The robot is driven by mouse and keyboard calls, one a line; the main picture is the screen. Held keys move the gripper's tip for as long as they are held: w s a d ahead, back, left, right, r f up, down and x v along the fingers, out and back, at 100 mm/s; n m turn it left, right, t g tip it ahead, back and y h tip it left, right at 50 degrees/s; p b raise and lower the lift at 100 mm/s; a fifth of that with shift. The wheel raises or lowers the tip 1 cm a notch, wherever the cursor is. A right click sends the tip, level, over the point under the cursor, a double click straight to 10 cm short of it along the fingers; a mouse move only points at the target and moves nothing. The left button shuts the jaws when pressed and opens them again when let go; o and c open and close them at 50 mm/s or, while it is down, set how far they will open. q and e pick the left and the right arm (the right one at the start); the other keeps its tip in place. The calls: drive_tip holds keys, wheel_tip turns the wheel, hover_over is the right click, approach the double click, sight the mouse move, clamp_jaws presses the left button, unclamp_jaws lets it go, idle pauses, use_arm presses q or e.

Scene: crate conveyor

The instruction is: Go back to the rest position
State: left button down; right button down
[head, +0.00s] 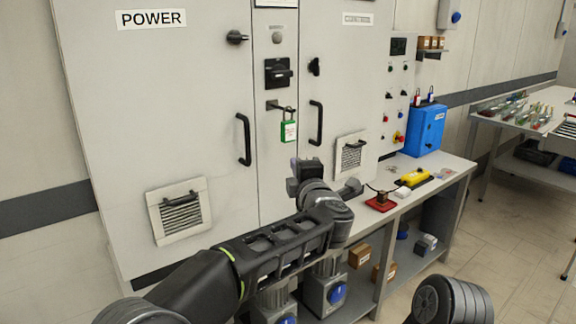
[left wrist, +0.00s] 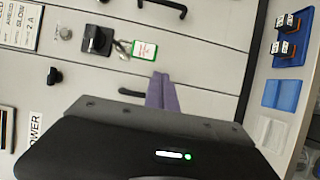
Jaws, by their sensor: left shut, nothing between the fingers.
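My left arm reaches in from the lower left of the head view. Its gripper (head: 295,166) is in front of the grey cabinet (head: 205,90), below the green padlock tag (head: 288,131). In the left wrist view the purple fingers of the left gripper (left wrist: 162,92) are together with nothing between them. The green tag (left wrist: 144,50) shows beyond the fingertips, apart from them, hanging at the hasp near the black switch (left wrist: 97,40). My right gripper is not in view.
A workbench (head: 455,172) at the right bears a blue box (head: 424,130), a yellow device (head: 412,179) and a red-based item (head: 381,202). Black door handles (head: 244,139) stick out of the cabinet. Another table (head: 530,122) stands far right. Floor (head: 500,240) between is clear.

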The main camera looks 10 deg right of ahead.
use_arm(q)
drive_tip(key=shift+f, duration=0.1)
drive_tip(key=s+a+f+m+g+h+p, duration=0.15)
drive_tip(key=a+f+m, duration=0.3)
drive_tip(key=f, duration=1.05)
drive_tip(key=s+a+f+m+g+h+p, duration=0.1)
drive_tip(key=a+f+m+g+h, duration=0.25)
drive_tip(key=f, duration=1.05)
drive_tip(key=s+a+f+m+g+y, duration=0.1)
drive_tip(key=s+a+f+m, duration=0.1)
drive_tip(key=s+a+f, duration=0.3)
drive_tip(key=s+f+m+g, duration=0.2)
drive_tip(key=f+m, duration=0.1)
drive_tip(key=f, duration=0.3)
drive_tip(key=s+a+f+m+g+p, duration=0.1)
drive_tip(key=s+a+f+g, duration=0.15)
drive_tip(key=s+f, duration=0.45)
drive_tip(key=s+a+f+m+g+p, duration=0.1)
drive_tip(key=s+a+f+g, duration=0.2)
drive_tip(key=s, duration=0.7)
drive_tip(key=s+a+f+m+g, duration=0.1)
drive_tip(key=s+g, duration=0.1)
drive_tip(key=s, duration=0.7)
drive_tip(key=s+a+f+m+g+h, duration=0.1)
drive_tip(key=s+f, duration=0.1)
drive_tip(key=s, duration=0.8)
drive_tip(key=shift+g+p, duration=0.35)
drive_tip(key=shift+p, duration=0.05)
drive_tip(key=c, duration=2.1)
unclamp_jaws()
